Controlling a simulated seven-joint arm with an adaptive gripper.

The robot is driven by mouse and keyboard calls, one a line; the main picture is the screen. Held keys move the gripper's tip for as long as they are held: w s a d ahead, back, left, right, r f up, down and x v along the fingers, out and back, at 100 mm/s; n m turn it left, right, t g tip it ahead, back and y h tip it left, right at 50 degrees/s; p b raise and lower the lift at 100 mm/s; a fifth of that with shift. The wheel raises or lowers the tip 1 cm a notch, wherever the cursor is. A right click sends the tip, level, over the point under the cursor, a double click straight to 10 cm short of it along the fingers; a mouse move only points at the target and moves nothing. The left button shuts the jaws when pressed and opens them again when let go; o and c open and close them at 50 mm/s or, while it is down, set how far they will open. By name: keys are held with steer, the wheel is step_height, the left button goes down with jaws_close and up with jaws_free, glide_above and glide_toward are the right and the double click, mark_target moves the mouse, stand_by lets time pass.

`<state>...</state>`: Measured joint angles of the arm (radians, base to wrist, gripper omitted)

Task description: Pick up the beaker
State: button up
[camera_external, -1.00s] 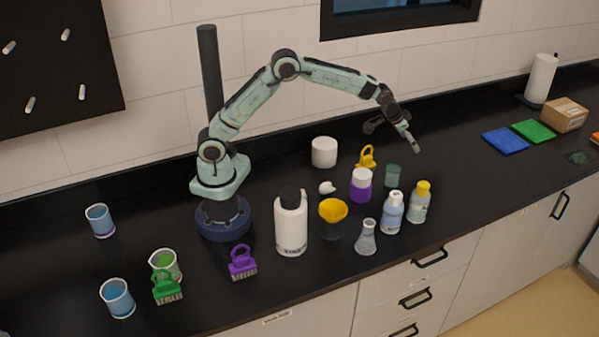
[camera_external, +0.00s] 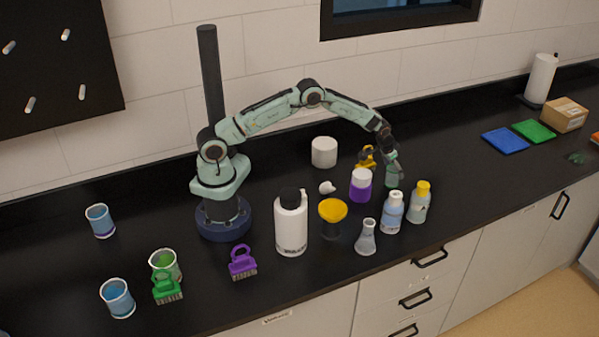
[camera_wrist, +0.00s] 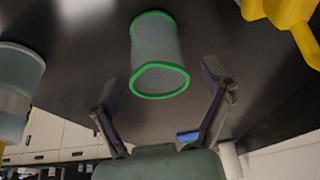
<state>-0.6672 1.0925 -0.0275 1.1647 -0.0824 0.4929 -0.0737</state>
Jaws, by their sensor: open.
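A small greenish beaker stands on the black counter among the bottles, partly hidden by my gripper (camera_external: 391,166) in the external view. In the wrist view the beaker (camera_wrist: 157,45) is grey and see-through with bright green rims. It lies in the middle, beyond and between my two spread fingers. My gripper (camera_wrist: 162,88) is open, with a gap on each side of the beaker and nothing held. The external view does not show whether a finger touches it.
Close by are a purple-and-white bottle (camera_external: 361,186), a blue-white bottle (camera_external: 391,213), a yellow-capped bottle (camera_external: 420,203) and a yellow brush (camera_external: 367,157). Other beakers (camera_external: 117,298) stand far left. The counter right of the bottles is clear up to the blue mat (camera_external: 505,141).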

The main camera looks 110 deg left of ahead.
steer(key=c, duration=0.9)
